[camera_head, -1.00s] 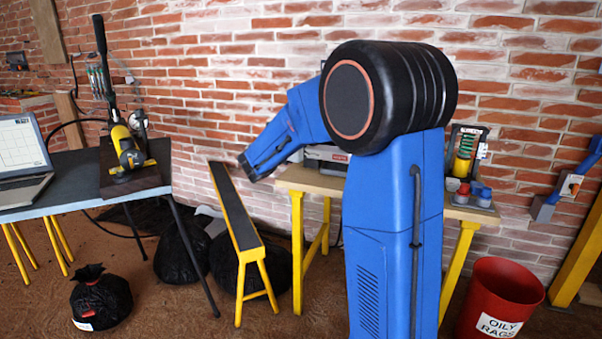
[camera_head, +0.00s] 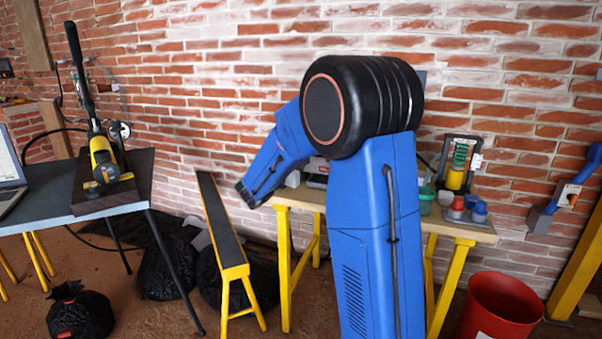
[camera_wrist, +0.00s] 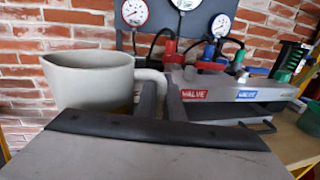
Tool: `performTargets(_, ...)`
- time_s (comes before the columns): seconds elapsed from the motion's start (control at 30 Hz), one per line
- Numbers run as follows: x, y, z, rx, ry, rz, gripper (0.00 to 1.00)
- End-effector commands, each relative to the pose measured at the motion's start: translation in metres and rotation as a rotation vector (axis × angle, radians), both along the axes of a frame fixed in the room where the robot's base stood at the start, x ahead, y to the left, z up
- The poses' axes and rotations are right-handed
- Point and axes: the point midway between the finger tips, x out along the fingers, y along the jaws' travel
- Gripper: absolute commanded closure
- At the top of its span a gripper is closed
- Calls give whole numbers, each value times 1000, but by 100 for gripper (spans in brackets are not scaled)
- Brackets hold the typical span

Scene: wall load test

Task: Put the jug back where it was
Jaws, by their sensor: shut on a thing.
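The jug (camera_wrist: 88,82) is pale grey and stands large and upright at the left of the wrist view. My gripper (camera_wrist: 161,98) is shut on the jug's handle (camera_wrist: 150,76), with dark fingers on either side of it. The jug's lower part is hidden behind my gripper body, so I cannot tell whether its base touches anything.
A valve panel with gauges (camera_wrist: 222,23) and red and blue valves stands behind the jug. The yellow-legged workbench (camera_head: 459,226) carries small red and blue pots and a green container (camera_head: 426,201).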

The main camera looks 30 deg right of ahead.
Motion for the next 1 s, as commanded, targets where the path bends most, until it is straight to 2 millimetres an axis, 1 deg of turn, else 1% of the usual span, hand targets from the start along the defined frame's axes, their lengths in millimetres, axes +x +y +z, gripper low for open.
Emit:
performTargets(0.2,0,0,-25,-1,4,0,100)
performTargets(0.3,0,0,-34,0,2,-1,100)
performTargets(0.7,0,0,-38,0,1,0,100)
performTargets(0.73,0,0,-38,0,1,0,85)
performTargets(0.77,0,0,-38,0,1,0,78)
performTargets(0.8,0,0,-38,0,1,0,74)
performTargets(1.0,0,0,-37,0,1,0,74)
